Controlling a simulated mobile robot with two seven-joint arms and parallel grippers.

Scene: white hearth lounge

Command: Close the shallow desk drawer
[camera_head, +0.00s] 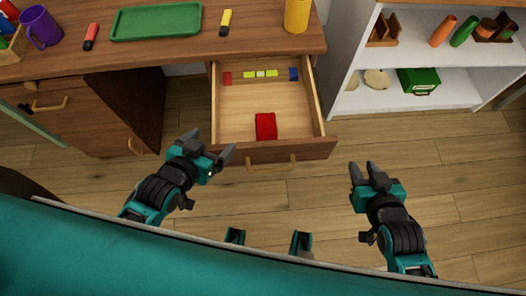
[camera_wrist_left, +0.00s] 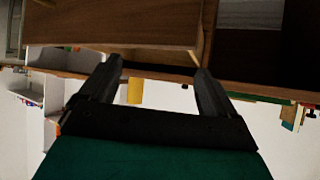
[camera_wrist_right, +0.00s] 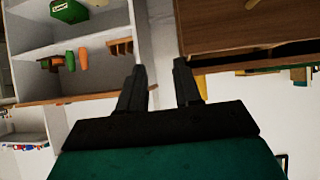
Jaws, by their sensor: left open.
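The shallow desk drawer (camera_head: 250,108) is pulled out from under the desktop in the head view. Inside lie a red block (camera_head: 266,126) near the front and small red, yellow and blue items at the back. My left gripper (camera_head: 207,145) is open and empty, just left of the drawer's front left corner; I cannot tell whether it touches. The drawer front (camera_wrist_left: 120,35) also shows in the left wrist view. My right gripper (camera_head: 362,170) has its fingers apart and empty, right of the drawer front and clear of it.
The desktop (camera_head: 270,38) holds a green tray (camera_head: 157,21), a purple mug (camera_head: 40,28), red and yellow markers and a yellow cup (camera_head: 297,15). A desk cabinet (camera_head: 85,110) stands left. A white shelf (camera_head: 405,95) stands right. The floor before the drawer is clear.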

